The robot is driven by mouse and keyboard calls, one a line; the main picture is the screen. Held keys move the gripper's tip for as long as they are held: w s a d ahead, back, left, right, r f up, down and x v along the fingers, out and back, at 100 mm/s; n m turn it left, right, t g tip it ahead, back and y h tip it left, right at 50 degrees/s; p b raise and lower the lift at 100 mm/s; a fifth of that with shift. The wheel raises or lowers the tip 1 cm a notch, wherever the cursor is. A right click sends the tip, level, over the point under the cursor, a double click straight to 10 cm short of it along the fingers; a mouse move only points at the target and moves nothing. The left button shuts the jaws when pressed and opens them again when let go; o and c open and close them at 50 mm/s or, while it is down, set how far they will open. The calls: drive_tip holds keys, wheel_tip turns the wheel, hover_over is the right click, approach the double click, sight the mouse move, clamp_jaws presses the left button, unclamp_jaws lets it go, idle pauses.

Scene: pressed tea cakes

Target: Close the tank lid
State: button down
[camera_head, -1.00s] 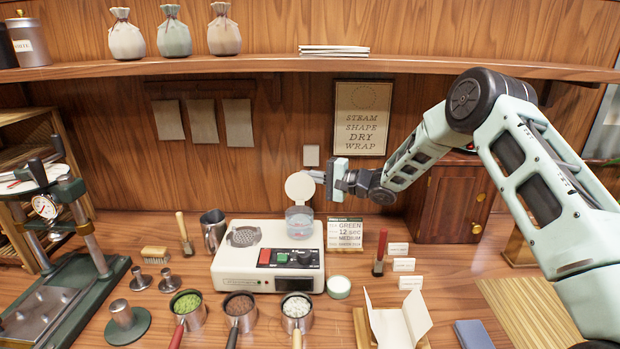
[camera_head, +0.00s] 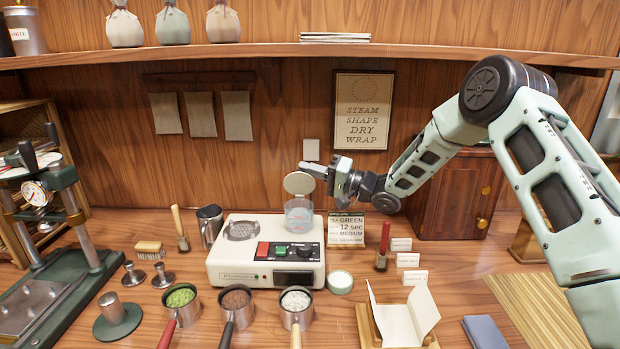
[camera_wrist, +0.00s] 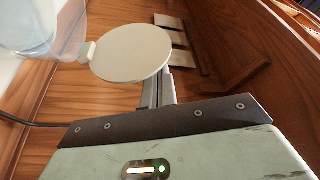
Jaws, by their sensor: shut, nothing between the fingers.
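The tank (camera_head: 299,216) is a clear, bluish cup on the right part of the white steamer machine (camera_head: 230,265). Its round cream lid (camera_head: 298,184) is open, standing tilted above the tank's back edge on a small hinge. My gripper (camera_head: 307,168) is shut and empty, at the lid's upper right, behind it. In the wrist view the lid (camera_wrist: 130,48) covers part of my fingers (camera_wrist: 158,90), and the tank (camera_wrist: 30,30) is at the upper left. I cannot tell whether the fingertips touch the lid.
Cups of green leaves (camera_head: 181,298), brown leaves (camera_head: 236,301) and white pieces (camera_head: 296,301) stand in front. A press (camera_head: 60,215) stands at left.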

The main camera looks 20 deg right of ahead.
drive_tip(key=shift+s+a+f+n+y+b, duration=0.1)
drive_tip(key=shift+s+n+y+b, duration=0.2)
drive_tip(key=shift+n, duration=0.3)
drive_tip(key=shift+s+a+f+n+y+b, duration=0.1)
drive_tip(key=shift+s+n+y+b, duration=0.1)
drive_tip(key=shift+s+n+b, duration=0.3)
drive_tip(key=shift+s+a+r, duration=0.15)
drive_tip(key=shift+s, duration=0.1)
